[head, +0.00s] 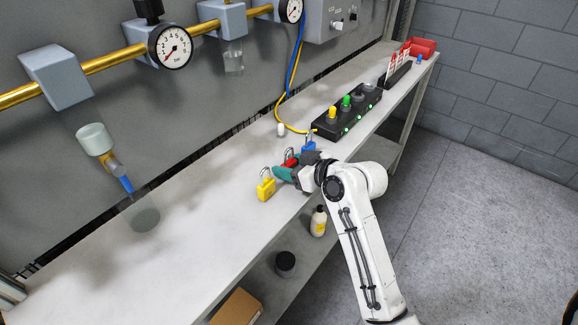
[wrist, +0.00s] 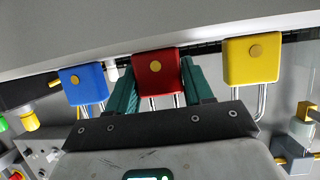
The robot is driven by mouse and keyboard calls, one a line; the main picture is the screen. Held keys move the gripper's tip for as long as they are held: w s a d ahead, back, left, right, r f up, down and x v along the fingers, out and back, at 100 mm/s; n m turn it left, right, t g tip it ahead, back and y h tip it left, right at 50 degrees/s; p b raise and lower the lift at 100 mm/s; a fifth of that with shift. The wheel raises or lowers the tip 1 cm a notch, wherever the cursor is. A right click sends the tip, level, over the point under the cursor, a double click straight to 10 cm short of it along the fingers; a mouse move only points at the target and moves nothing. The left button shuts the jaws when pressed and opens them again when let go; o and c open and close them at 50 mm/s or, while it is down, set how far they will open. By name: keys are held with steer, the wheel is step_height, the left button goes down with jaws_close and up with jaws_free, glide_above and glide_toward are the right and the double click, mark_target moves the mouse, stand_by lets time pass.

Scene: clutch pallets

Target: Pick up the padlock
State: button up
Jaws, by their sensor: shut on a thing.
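Three padlocks with metal shackles stand in a row on the bench: a yellow one (head: 266,189), a red one (head: 290,161) and a blue one (head: 309,146). My gripper (head: 287,173) reaches in from the right and hides part of the red padlock. In the wrist view, the teal fingers of my gripper (wrist: 157,78) are shut on the body of the red padlock (wrist: 156,72), one on each side. The blue padlock (wrist: 83,84) is to the left and the yellow padlock (wrist: 251,60) to the right, both apart from the fingers. The red padlock is level with its neighbours, with no clear lift.
The bench (head: 200,195) is mostly clear to the left. A black box with coloured buttons (head: 347,111) and a red tray (head: 423,47) are farther along it. A bottle (head: 318,222) and a dark jar (head: 286,263) stand on the lower shelf.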

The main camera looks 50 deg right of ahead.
mark_target(290, 163)
steer(key=shift+r, duration=0.55)
step_height(290, 163, up, 2)
steer(key=shift+r, duration=0.2)
steer(key=s+d+r+p, duration=0.2)
steer(key=s+r+p, duration=0.1)
steer(key=s+r, duration=0.6)
steer(key=shift+s+d+r, duration=0.25)
steer(key=shift+s+d, duration=0.1)
steer(key=shift+s, duration=2.05)
